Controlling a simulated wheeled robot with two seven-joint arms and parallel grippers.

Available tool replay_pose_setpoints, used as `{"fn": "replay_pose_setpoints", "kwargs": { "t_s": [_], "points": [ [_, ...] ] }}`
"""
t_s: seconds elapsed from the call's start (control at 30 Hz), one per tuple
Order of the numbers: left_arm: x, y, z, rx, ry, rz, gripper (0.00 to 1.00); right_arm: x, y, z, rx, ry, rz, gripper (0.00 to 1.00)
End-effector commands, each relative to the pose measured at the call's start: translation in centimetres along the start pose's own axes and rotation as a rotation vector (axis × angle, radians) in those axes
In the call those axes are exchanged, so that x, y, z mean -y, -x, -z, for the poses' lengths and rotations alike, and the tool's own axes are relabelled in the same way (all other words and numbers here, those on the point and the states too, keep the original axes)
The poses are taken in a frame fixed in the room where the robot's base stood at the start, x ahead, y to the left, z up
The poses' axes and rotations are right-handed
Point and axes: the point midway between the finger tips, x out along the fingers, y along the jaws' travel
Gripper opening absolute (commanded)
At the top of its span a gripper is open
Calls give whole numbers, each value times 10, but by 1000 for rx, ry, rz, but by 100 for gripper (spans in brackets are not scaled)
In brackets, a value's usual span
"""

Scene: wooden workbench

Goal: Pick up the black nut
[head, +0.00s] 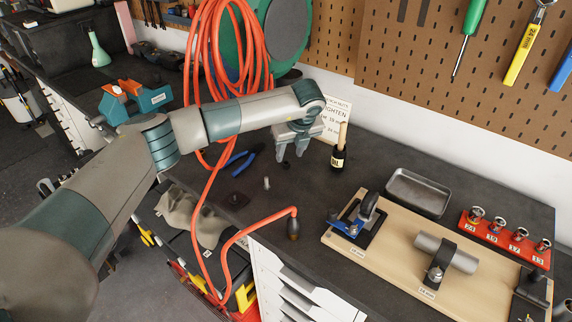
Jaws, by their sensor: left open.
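My left gripper (291,153) reaches in from the left and hangs above the dark workbench top (330,215), fingers pointing down. Its fingers are apart with nothing between them. A small dark object (286,165), which may be the black nut, lies on the bench just below the fingertips. It is tiny and blends with the dark surface, so I cannot tell its shape. A small grey metal piece (267,183) stands nearer the front edge. A flat dark piece (237,199) lies further left. My right gripper is not in view.
A dark bottle with a brush-like handle (338,160) stands right of the gripper. Blue pliers (243,160) lie to the left. An orange hose (222,50) hangs behind my arm. A wooden fixture board (395,265), metal tray (418,193) and red socket rack (505,238) fill the right.

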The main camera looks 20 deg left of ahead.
Motion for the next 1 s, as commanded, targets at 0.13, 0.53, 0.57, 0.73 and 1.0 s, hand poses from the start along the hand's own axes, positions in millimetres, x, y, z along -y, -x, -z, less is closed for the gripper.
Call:
{"fn": "replay_pose_setpoints", "kwargs": {
  "t_s": [0.13, 0.53, 0.57, 0.73, 1.0],
  "points": [
    [-2, -8, -2, -2, 0, -3, 41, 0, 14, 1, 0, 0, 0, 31],
    [-3, -46, -2, -1, -1, -2, 41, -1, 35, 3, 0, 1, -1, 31],
    [-3, -47, -2, -1, -1, -1, 41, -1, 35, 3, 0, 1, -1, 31],
    [-3, -48, -2, 0, -1, 0, 41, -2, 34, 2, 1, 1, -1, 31],
    [-3, -48, -2, 0, -1, -1, 41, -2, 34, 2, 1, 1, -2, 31]
  ]
}}
